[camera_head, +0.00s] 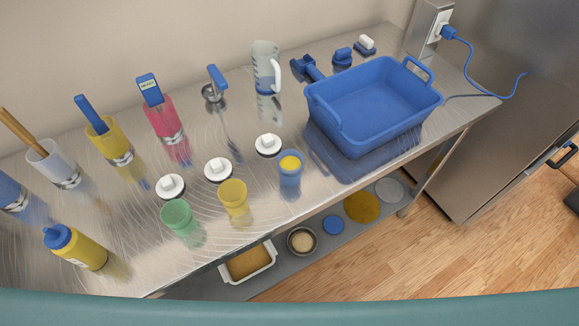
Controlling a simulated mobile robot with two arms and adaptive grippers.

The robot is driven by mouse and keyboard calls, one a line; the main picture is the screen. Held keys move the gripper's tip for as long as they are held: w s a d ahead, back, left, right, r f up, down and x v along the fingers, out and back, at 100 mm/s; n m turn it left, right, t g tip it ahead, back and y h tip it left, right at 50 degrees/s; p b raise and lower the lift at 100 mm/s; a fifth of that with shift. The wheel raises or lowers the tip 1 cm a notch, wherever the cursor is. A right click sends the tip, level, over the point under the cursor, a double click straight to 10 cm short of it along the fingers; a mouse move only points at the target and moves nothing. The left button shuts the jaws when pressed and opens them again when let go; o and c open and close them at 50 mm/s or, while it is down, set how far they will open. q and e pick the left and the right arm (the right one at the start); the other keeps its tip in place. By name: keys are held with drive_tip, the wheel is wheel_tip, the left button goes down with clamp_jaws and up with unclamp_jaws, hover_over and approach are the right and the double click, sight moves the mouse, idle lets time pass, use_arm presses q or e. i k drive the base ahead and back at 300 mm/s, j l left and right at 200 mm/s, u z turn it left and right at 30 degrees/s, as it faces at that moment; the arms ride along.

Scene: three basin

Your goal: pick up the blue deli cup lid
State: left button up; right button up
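Three small cups stand near the front edge of the steel table: a green cup (177,217), a yellow cup (234,197) and a blue cup (290,179) with yellow contents. Behind each lies a round white lid with a square knob: the left lid (171,187), the middle lid (218,170) and the right lid (268,145). The right lid is behind and left of the blue cup, apart from it. None of these lids looks blue. A flat blue disc (333,225) lies on the lower shelf; I cannot tell if it is a lid. Neither gripper is in view.
A blue basin (375,103) fills the table's right end. A clear pitcher (267,68), several utensil holders (112,144) and a yellow bottle (76,248) stand around. Bare steel shows between the lids and the rear holders.

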sight(269, 144)
drive_tip(key=l+u, duration=0.25)
drive_tip(key=l, duration=0.35)
drive_tip(key=k+l+u, duration=0.2)
drive_tip(key=l, duration=0.4)
